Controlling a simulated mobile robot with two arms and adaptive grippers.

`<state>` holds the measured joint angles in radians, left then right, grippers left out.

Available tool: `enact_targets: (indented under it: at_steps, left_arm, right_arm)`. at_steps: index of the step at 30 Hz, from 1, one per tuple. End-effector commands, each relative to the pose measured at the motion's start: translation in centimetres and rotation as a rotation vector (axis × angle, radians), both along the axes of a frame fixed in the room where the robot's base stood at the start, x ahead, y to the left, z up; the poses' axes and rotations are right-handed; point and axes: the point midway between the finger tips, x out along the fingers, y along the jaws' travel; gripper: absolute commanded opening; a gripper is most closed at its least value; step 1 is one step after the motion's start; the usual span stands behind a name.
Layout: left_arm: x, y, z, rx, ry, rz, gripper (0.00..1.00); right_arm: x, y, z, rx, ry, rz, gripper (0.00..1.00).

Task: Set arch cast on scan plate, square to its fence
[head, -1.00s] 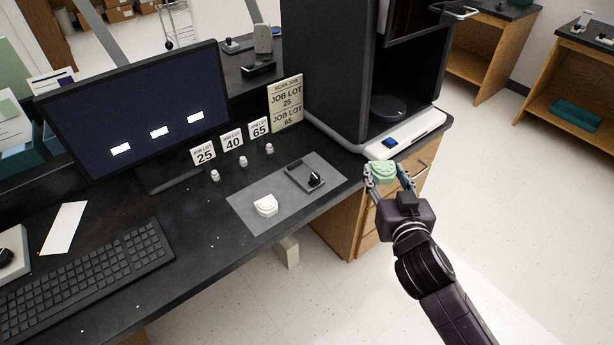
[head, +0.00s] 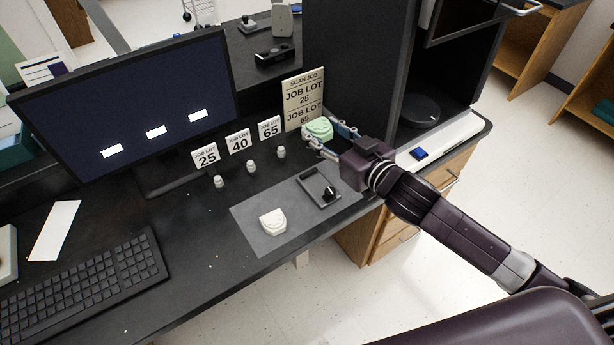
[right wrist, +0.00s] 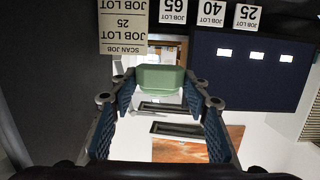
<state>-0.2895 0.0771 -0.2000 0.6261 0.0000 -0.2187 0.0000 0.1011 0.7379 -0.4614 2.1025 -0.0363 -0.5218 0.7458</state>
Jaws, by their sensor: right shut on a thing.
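My right gripper (head: 321,132) is shut on a pale green arch cast (head: 319,127), held in front of the sign at the back of the bench. In the right wrist view the green cast (right wrist: 160,78) sits between the fingertips. A white arch cast (head: 272,221) lies on the grey mat (head: 255,240). A small dark tray with raised edges (head: 319,190) lies at the mat's back right, with a dark piece in it. A round dark plate (head: 421,110) stands inside the open black cabinet. I cannot tell which of these is the scan plate. My left gripper is not in view.
Three small white pieces stand before the cards 25 (head: 206,156), 40 (head: 238,141) and 65 (head: 269,128). The job sign (head: 303,98) stands behind the gripper, the black cabinet wall (head: 355,75) to its right. The monitor (head: 125,105) and keyboard (head: 85,285) are at left.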

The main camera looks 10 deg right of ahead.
Motion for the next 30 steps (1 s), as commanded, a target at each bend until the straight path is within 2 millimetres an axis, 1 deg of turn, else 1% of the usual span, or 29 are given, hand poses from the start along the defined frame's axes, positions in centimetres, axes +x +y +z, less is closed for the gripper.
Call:
enact_targets:
  at_steps: [1,6,9,12,16,21,27,30]
  left_arm:
    - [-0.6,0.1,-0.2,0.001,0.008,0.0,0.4]
    - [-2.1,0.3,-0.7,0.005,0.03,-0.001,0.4]
    - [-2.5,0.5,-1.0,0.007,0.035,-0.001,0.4]
    - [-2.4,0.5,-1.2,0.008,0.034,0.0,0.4]
    - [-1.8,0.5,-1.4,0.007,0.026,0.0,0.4]
    - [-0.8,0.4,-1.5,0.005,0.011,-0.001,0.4]
    - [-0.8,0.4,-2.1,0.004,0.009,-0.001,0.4]
    - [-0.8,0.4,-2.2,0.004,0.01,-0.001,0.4]
  right_arm:
    - [-0.1,0.1,-1.5,0.002,0.008,0.0,0.15]
    - [-0.1,0.0,-6.2,0.004,0.007,-0.003,0.15]
    - [-0.1,0.0,-8.9,0.003,0.005,-0.003,0.15]
    - [-0.1,0.0,-11.3,0.003,0.005,-0.003,0.15]
    - [-0.1,0.1,-13.3,0.003,0.002,-0.002,0.15]
    - [-0.1,0.0,-14.6,0.002,0.001,-0.001,0.15]
    - [-0.1,0.0,-17.7,0.004,0.003,-0.003,0.15]
    - [-0.1,0.1,-18.3,0.003,0.001,-0.002,0.15]
